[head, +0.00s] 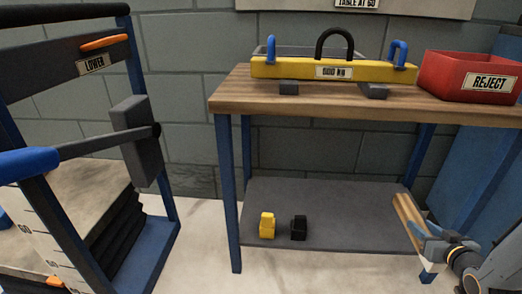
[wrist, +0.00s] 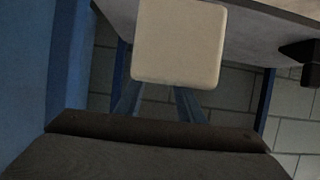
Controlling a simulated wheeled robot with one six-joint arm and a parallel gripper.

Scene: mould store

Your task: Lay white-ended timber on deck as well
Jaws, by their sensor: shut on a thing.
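My gripper (head: 432,232) is at the right, in front of the workbench's lower shelf. It is shut on a wooden timber (head: 407,212), which tilts across the shelf's right end in the head view. A pale end shows low down beside the bench leg. In the wrist view the timber's square white end (wrist: 179,42) faces the camera, with my blue fingers below it. A lift table with a pale flat top (head: 75,165) and black bellows stands at the left; this may be the deck. Part of its top is hidden by its frame and lever.
The workbench (head: 226,93) carries a yellow 600 KG lifting beam (head: 285,68) and a red REJECT bin (head: 465,76). Yellow (head: 267,226) and black (head: 299,228) blocks sit on its lower shelf (head: 340,205). Clear floor (head: 207,225) lies between bench and lift table.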

